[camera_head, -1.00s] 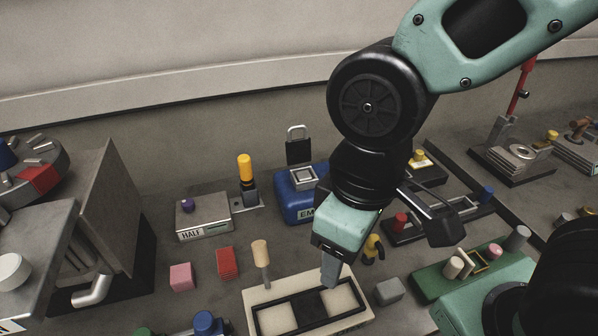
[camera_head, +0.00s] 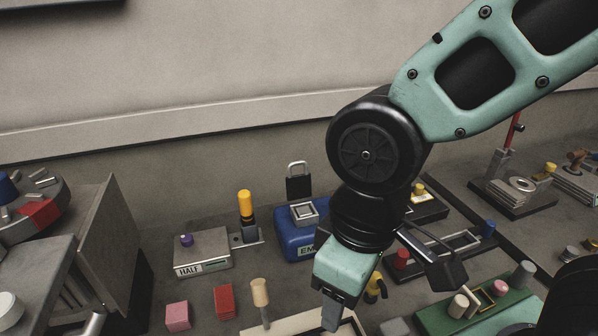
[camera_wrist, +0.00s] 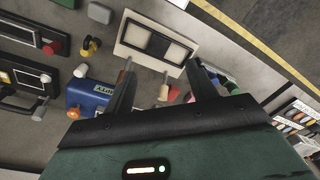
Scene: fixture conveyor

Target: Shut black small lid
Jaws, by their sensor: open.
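The black small lid (camera_head: 298,184), with a silver loop at its top, stands upright at the back of a blue box (camera_head: 290,240) whose label is partly hidden. A square silver-rimmed opening (camera_head: 304,214) shows on the box top in front of the lid. My gripper (camera_head: 332,318) is in front of the box and to its right, above a cream board, apart from the lid. In the wrist view my gripper (camera_wrist: 160,65) has its fingers spread with nothing held. The blue box (camera_wrist: 88,95) lies left of the fingers there; I cannot make out the lid in that view.
A yellow-topped post (camera_head: 246,203) and a grey HALF box (camera_head: 202,252) stand left of the blue box. My forearm passes close on its right. A cream board (camera_wrist: 150,42) with a black frame lies below my gripper. Red (camera_head: 224,301) and pink (camera_head: 178,316) blocks lie front left.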

